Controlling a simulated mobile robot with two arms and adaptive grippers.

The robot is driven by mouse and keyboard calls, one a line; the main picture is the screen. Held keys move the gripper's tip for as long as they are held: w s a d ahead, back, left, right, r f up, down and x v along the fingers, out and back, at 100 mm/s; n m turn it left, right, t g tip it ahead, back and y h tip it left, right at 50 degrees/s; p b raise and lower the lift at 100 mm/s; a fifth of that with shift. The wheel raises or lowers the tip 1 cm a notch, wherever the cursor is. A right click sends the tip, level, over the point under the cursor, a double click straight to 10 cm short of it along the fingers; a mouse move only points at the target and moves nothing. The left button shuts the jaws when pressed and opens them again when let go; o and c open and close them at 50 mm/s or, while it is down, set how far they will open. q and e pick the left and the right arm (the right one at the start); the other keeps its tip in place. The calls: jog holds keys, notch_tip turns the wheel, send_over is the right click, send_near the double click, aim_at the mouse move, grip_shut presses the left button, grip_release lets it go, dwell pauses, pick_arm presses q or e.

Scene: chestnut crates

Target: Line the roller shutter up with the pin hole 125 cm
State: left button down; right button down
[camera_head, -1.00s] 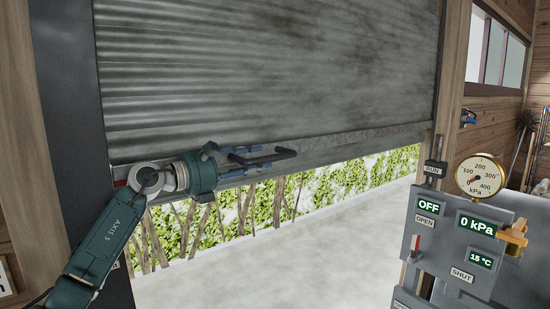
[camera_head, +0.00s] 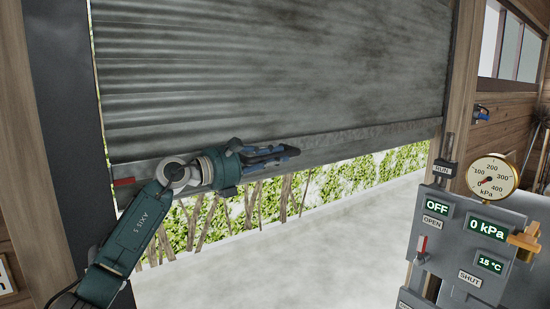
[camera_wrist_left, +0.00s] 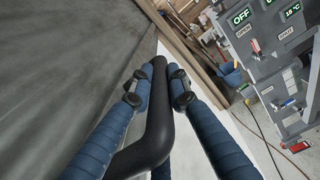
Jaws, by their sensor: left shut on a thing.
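The grey ribbed roller shutter (camera_head: 280,75) hangs partly raised, with a gap under its bottom rail (camera_head: 375,138). A short red mark (camera_head: 124,182) shows at the rail's left end, beside the dark left guide post (camera_head: 68,130). My left gripper (camera_head: 286,152) is at the bottom rail, its blue fingers shut on the shutter's handle. In the left wrist view the black bent handle (camera_wrist_left: 157,125) runs between the two fingers. I cannot make out a pin hole or a 125 cm label. My right gripper is not in view.
A grey control panel (camera_head: 455,245) stands at the lower right, with a round gauge (camera_head: 492,178), an OFF display, a 0 kPa display and a red-handled lever (camera_head: 422,246). Greenery and pale ground show through the gap. A wooden post (camera_head: 462,80) borders the shutter's right side.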

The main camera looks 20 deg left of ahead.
pick_arm(q)
notch_tip(320, 180, down, 14)
jog(key=b, duration=1)
jog(key=shift+f, duration=0.15)
jog(key=c, duration=2)
grip_release()
jog(key=o, duration=0.4)
jog(key=shift+w+d, duration=0.1)
jog(key=shift+c, duration=0.2)
notch_tip(320, 180, up, 10)
jog(key=shift+w, duration=0.15)
jog(key=shift+d, duration=0.1)
